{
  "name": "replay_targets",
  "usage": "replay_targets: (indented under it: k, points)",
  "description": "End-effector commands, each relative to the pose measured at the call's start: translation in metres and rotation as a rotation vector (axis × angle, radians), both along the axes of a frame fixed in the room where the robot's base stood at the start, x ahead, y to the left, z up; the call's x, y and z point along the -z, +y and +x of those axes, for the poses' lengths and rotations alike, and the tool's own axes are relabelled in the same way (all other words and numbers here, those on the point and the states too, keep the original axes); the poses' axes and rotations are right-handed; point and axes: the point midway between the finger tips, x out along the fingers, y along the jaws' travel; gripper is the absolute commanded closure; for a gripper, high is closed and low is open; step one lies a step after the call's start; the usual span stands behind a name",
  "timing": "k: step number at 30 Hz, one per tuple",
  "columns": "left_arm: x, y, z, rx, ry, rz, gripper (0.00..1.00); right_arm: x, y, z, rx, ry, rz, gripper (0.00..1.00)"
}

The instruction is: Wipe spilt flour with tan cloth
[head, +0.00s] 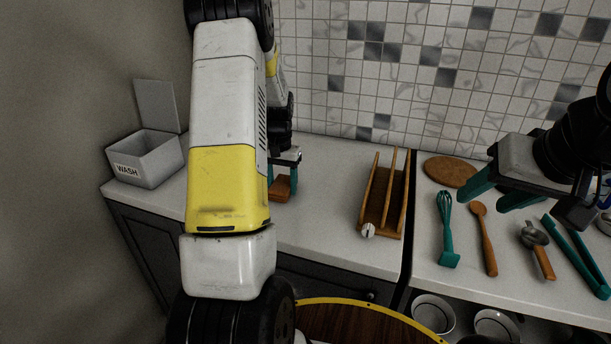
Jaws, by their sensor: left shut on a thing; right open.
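My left gripper (282,180) is over the left counter, partly hidden behind my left arm. Its teal fingers are shut on an orange-brown piece (280,190), which looks like the tan cloth and is at or just above the counter top. I cannot tell whether it touches the counter. My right gripper (488,197) is open and empty, above the right counter near the whisk and the wooden spoon. I cannot make out any spilt flour; my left arm covers part of the left counter.
A grey open bin labelled WASH (150,160) stands at the left end. A wooden rack (386,200) stands right of centre, with a small white item (368,230) at its front. A teal whisk (446,228), wooden spoon (485,240), orange-handled tool (540,255), teal tongs (575,255) and round board (449,170) lie right.

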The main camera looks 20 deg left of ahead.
Motion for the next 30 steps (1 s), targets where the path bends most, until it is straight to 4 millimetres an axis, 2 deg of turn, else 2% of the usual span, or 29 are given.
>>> replay_targets:
  k: [10, 21, 30]
  points:
    - [0.001, 0.002, 0.000, 0.000, 0.002, 0.001, 0.77, 0.000, 0.000, 0.000, 0.000, 0.000, 0.000, 0.50]
    - [0.001, 0.000, 0.028, 0.001, 0.000, 0.000, 0.77, 0.000, 0.000, 0.000, 0.000, 0.000, 0.000, 0.50]
    - [0.001, 0.000, 0.030, 0.001, 0.001, 0.000, 0.77, 0.000, 0.000, 0.000, 0.000, 0.000, 0.000, 0.50]
